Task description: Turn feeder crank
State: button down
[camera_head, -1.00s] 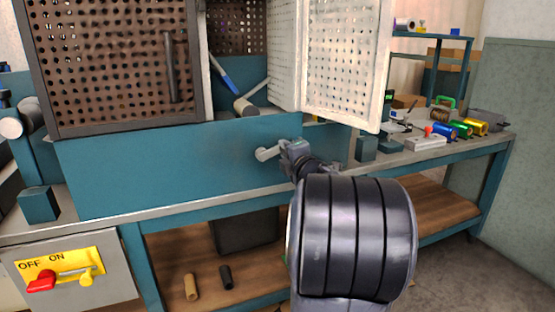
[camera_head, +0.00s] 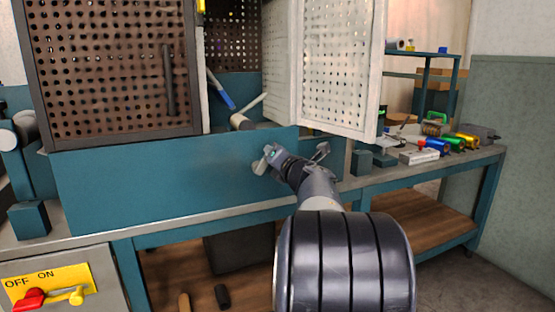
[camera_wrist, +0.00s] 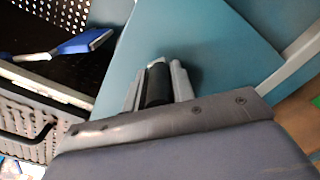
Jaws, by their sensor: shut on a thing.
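The feeder crank shows in the wrist view as a dark cylindrical grip (camera_wrist: 158,84) against the teal panel. My gripper (camera_wrist: 158,82) has its two grey fingers on either side of this grip and is shut on it. In the head view my gripper (camera_head: 268,160) is at the front of the teal feeder panel (camera_head: 130,185), right of its middle. There the crank is mostly hidden by my gripper and wrist, so its angle cannot be told.
A brown perforated door (camera_head: 110,80) and an open white perforated door (camera_head: 335,75) stand above the panel. A blue-handled tool (camera_head: 220,90) lies between them. Colored rolls (camera_head: 440,146) sit on the bench at right. A yellow OFF/ON plate (camera_head: 45,285) with a red handle is at lower left.

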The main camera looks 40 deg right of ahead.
jog(key=shift+w+a+r, duration=0.15)
jog(key=shift+a+r, duration=0.1)
jog(key=shift+r, duration=0.15)
jog(key=c, duration=1.5)
grip_release()
jog(key=shift+a, duration=0.15)
jog(key=shift+o, duration=1.2)
jog(key=shift+f, duration=0.2)
jog(key=p+v, duration=0.2)
jog(key=v, duration=0.8)
jog(key=shift+s, duration=0.4)
jog(key=shift+w, duration=0.1)
jog(key=b+x, duration=0.1)
jog(key=x, duration=0.4)
jog(key=b+x, duration=0.1)
jog(key=x, duration=0.4)
jog(key=shift+w+d+f, duration=0.1)
jog(key=shift+w+d, duration=0.15)
jog(key=shift+d, duration=0.05)
